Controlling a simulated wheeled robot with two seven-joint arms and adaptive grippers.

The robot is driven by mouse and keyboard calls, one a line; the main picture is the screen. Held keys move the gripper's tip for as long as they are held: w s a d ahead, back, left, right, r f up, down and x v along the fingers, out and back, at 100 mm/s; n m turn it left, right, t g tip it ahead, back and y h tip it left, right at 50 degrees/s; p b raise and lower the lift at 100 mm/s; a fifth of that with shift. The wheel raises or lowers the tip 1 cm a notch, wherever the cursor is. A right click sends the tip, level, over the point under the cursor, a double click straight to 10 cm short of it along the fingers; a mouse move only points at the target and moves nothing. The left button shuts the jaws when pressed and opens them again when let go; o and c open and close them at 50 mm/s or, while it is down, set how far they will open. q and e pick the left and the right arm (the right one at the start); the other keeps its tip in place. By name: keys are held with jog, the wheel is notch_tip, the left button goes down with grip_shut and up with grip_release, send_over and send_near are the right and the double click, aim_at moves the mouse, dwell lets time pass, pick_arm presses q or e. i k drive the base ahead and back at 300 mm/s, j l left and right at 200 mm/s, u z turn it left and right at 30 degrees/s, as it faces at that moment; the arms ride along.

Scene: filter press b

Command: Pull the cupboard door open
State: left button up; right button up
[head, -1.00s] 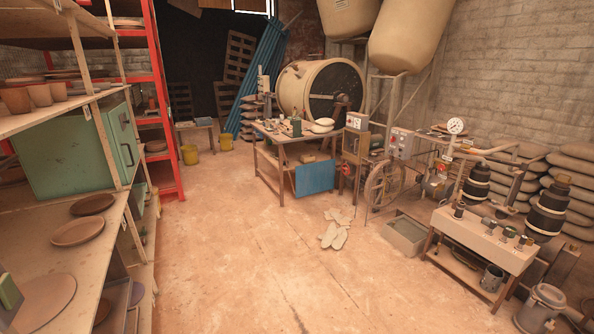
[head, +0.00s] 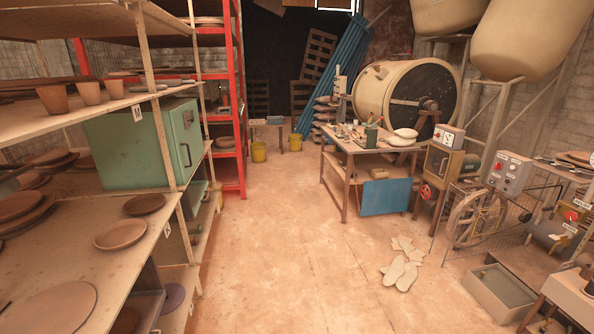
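A green cupboard (head: 130,150) stands on a middle board of the wooden shelf rack at the left. Its door (head: 182,138) faces the aisle and looks shut, with a dark handle (head: 186,155) on it. A shelf post crosses in front of the cupboard's side. Neither of my grippers is in view.
The wooden rack (head: 180,195) holds terracotta pots (head: 88,93) and several plates (head: 121,234). A red rack (head: 238,100) stands behind it. The aisle floor (head: 270,250) is clear.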

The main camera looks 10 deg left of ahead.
aim_at(194, 136)
jog(key=i+j+u, duration=0.1)
jog(key=i+u, duration=0.6)
jog(key=u, duration=0.15)
jog(key=i+j+u, duration=0.1)
jog(key=i+u, duration=0.2)
jog(key=i, duration=0.2)
